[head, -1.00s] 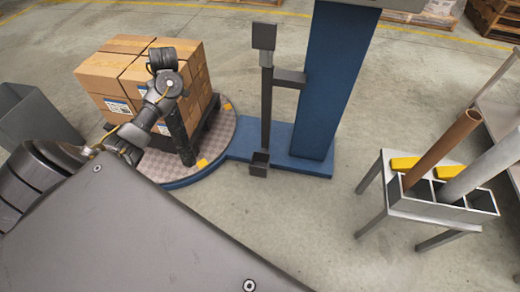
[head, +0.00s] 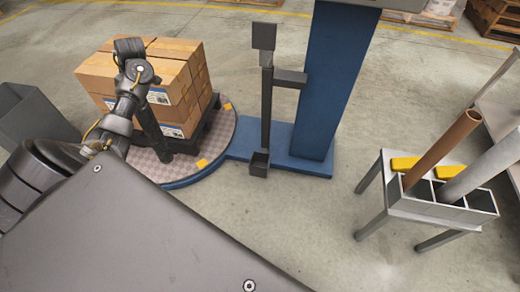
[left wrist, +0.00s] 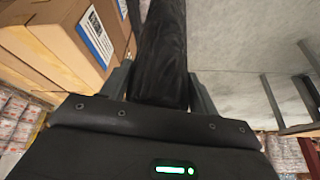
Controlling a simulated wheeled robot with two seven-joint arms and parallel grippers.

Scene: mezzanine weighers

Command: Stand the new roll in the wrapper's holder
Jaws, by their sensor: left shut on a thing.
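My left gripper (head: 143,100) is over the turntable, in front of the stacked boxes, and is shut on a black roll (head: 152,128). The roll hangs tilted below the wrist in the head view. In the left wrist view the black roll (left wrist: 160,50) lies between the two fingers (left wrist: 160,88). The wrapper's blue mast (head: 335,85) carries a dark holder (head: 266,105) with a small open cup (head: 259,162) at its foot and a plate at its top. The cup is empty as far as shows. My right gripper is out of view.
Boxes (head: 185,55) stand on a pallet on the round turntable (head: 222,140). At the right, a stand (head: 398,207) bears a divided tray (head: 440,208) with a brown tube (head: 440,150), a pale roll (head: 485,165) and yellow items. A grey bin (head: 35,120) stands left. Floor between mast and stand is clear.

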